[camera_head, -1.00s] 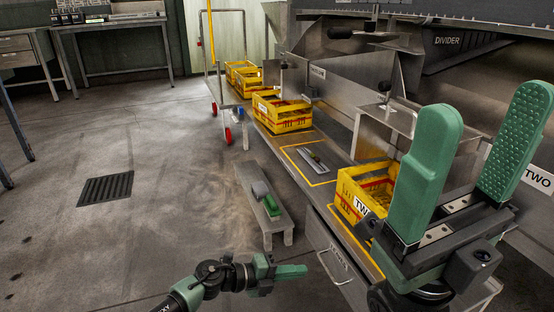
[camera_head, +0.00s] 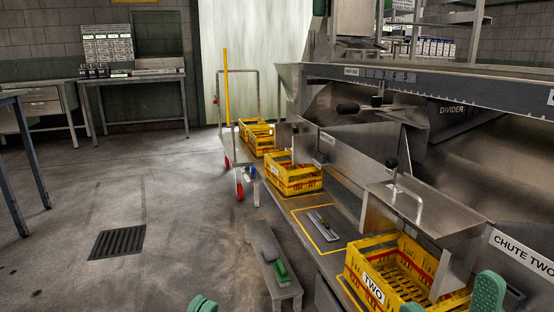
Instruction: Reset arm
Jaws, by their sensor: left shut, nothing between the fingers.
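My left gripper (camera_head: 202,304) shows only as green fingertips at the bottom edge, left of the low bench. The tips are together with nothing visible between them. My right gripper (camera_head: 450,300) shows as two green fingertips at the bottom right, set well apart. One tip is in front of the yellow crate marked TWO (camera_head: 374,287) and the other is at its right side; I see nothing held. The rest of both grippers and both arms is below the picture.
Crate TWO sits under a metal chute. Another yellow crate (camera_head: 293,181) stands farther along the bench, and more are on a trolley behind. A low grey bench (camera_head: 263,243) holds a green-and-grey item. The floor at left is clear around a drain grate (camera_head: 118,242).

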